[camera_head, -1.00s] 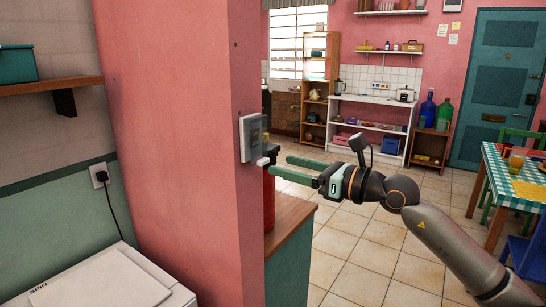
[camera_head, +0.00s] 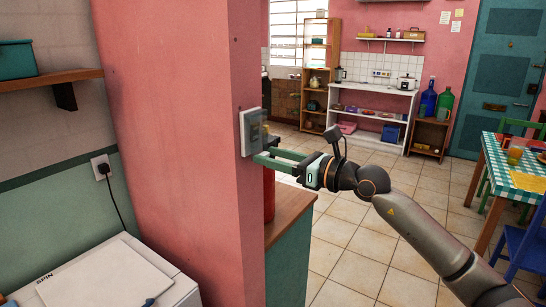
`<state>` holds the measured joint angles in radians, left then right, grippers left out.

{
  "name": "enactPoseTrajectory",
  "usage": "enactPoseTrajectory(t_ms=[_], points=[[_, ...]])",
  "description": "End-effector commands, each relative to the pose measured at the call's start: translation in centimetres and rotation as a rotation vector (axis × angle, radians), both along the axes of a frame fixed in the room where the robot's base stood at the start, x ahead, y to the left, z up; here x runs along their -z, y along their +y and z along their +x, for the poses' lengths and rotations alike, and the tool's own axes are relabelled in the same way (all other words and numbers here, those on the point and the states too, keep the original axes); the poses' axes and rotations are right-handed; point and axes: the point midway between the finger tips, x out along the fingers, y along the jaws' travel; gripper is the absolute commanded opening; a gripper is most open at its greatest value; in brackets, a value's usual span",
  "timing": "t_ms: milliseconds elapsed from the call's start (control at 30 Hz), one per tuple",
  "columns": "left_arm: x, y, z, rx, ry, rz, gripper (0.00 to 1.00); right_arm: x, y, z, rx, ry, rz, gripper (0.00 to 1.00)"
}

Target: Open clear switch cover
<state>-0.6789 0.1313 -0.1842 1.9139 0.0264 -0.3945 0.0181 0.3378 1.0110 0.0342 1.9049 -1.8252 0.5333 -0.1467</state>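A pale grey switch box (camera_head: 252,131) is fixed on the pink pillar's right-hand side, near the corner. Its face is seen nearly edge-on, so I cannot tell how its clear cover stands. My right gripper (camera_head: 262,156) comes in from the right, its two green fingers pointing left at the lower edge of the box. The fingers show a gap, with nothing visible between them. The tips are at or very close to the box's bottom; contact cannot be told. My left gripper is not in view.
The pink pillar (camera_head: 170,120) stands close on the left. A wooden-topped counter (camera_head: 287,216) and a red cylinder (camera_head: 269,195) are below my gripper. A white lidded machine (camera_head: 105,275) is at lower left. Tiled floor (camera_head: 345,235) is open beyond.

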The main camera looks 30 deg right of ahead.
Motion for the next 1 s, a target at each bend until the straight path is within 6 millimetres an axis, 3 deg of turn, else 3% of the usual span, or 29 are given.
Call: enactPoseTrajectory(t_ms=[67,467,1000], points=[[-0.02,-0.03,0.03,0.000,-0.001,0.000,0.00,0.01,0.00,-0.01,0.000,0.000,0.000,0.44],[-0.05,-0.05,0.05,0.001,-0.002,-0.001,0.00,0.01,-0.01,-0.02,0.000,0.000,0.000,0.00],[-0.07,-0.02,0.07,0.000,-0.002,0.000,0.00,0.00,0.00,-0.02,0.000,0.000,0.000,0.00]])
